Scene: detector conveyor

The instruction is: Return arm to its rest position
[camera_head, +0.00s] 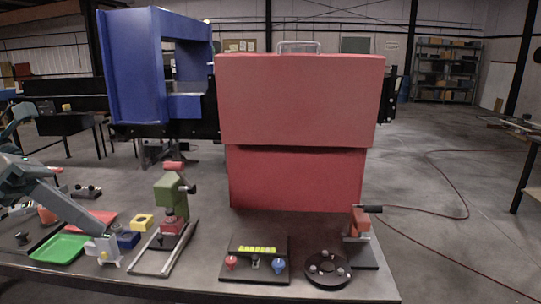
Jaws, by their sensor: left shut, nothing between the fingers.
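My left arm comes in from the left edge, over the left end of the table. My left gripper (103,251) is at its end, low near the table's front, shut with nothing visible between its fingers. It is just right of a green tray (58,248) and beside a small blue block (127,239). Whether the fingertips touch the table cannot be told. My right gripper does not show.
A green press-like fixture (170,190) on a metal frame stands right of the gripper. A yellow block (142,221) and red tray (93,220) are near. A black control box (255,268), round black plate (327,268) and red clamp (360,224) stand further right. A big red detector (297,110) rises behind.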

